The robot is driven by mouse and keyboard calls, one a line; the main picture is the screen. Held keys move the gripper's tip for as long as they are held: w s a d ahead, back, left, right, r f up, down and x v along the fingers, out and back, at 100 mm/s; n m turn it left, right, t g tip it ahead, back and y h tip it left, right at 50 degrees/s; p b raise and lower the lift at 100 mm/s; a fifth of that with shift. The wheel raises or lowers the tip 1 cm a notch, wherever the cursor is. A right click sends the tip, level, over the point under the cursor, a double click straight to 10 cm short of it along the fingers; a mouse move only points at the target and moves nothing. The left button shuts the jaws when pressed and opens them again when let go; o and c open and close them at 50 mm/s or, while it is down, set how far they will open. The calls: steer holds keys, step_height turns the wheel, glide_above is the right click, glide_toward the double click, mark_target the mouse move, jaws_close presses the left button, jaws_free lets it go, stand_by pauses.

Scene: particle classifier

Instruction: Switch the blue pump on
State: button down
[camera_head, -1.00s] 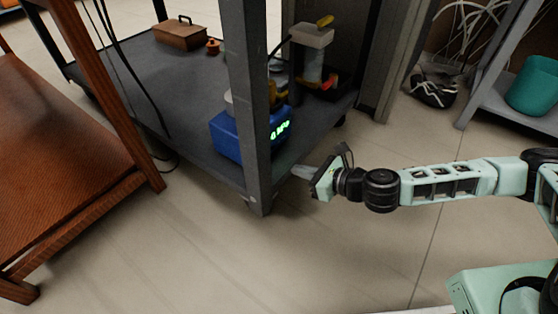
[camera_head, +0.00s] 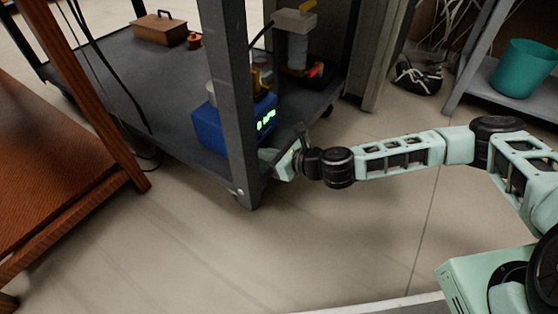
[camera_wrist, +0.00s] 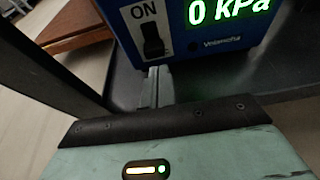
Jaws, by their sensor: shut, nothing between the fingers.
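The blue pump (camera_head: 212,130) stands on the lower shelf of a dark grey cart, partly behind a cart post in the head view. Its green display is lit. In the wrist view the pump (camera_wrist: 202,60) shows "0 kPa" and a white panel marked ON with a black switch (camera_wrist: 152,38). My gripper (camera_head: 268,155) is at the cart's edge just right of the post. In the wrist view my gripper's fingers (camera_wrist: 157,78) are together and empty. Their tips are just below the switch; I cannot tell whether they touch the panel.
The cart's grey post (camera_head: 230,95) stands close left of my gripper. Behind the pump is a device with a yellow lever (camera_head: 296,25). A wooden box (camera_head: 158,29) lies farther back on the shelf. A wooden table (camera_head: 40,150) is at left. The floor in front is clear.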

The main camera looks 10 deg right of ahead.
steer(key=shift+x, duration=0.95)
step_height(320, 180, up, 3)
steer(key=p, duration=0.3)
